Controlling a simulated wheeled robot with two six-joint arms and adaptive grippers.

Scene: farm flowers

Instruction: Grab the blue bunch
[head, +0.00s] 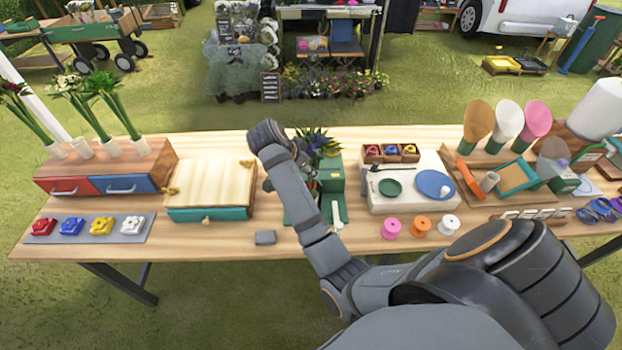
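A leafy bunch with blue-purple flowers (319,141) shows at the middle of the table, at a green stand (331,178). My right arm comes in from the lower right and bends just left of this bunch, covering part of it and the stand. The fingers of my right gripper are hidden behind the arm, so I cannot tell whether they touch the bunch. My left gripper is not in view. Other bunches with long green stems lean in white holders at the far left, one with red flowers (14,87) and another with pale flowers (67,82).
The wooden table (200,245) also bears a red-and-blue drawer box (95,182), a wooden board on a green box (211,186), a tray of coloured bows (91,228), ribbon spools (421,226) and paper cones (507,118). A small grey block (265,238) lies near the front.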

